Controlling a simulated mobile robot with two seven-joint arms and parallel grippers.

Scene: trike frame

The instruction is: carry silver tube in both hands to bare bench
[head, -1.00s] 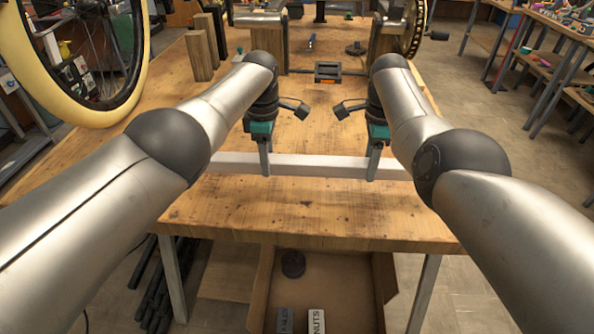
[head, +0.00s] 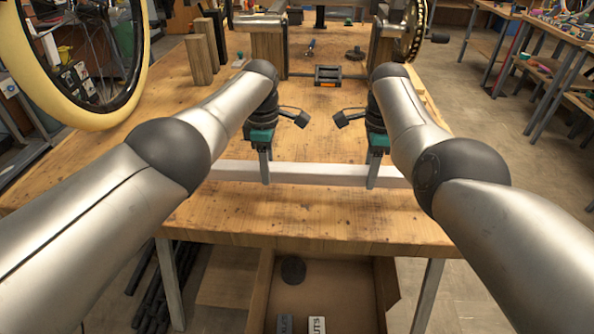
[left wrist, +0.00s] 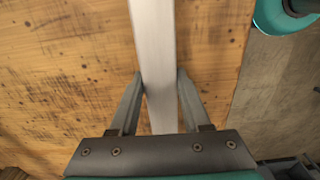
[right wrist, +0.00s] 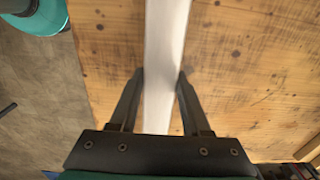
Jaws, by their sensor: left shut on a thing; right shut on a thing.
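The silver tube (head: 318,172) is a long straight bar lying crosswise over the near part of the wooden bench (head: 300,215). My left gripper (head: 265,180) is shut on the tube left of its middle. My right gripper (head: 373,182) is shut on it right of its middle. In the left wrist view the tube (left wrist: 153,50) runs between both fingers, and in the right wrist view the tube (right wrist: 165,50) does too. The tube looks level. I cannot tell how far it is above the bench top. Its ends are hidden behind my arms.
A wheel with a yellow tyre (head: 75,125) stands at the left. Wooden blocks (head: 200,65), a black pedal (head: 328,76) and metal frame parts (head: 262,22) are further back. An open box (head: 340,280) is below the bench's front edge. The bench around the tube is clear.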

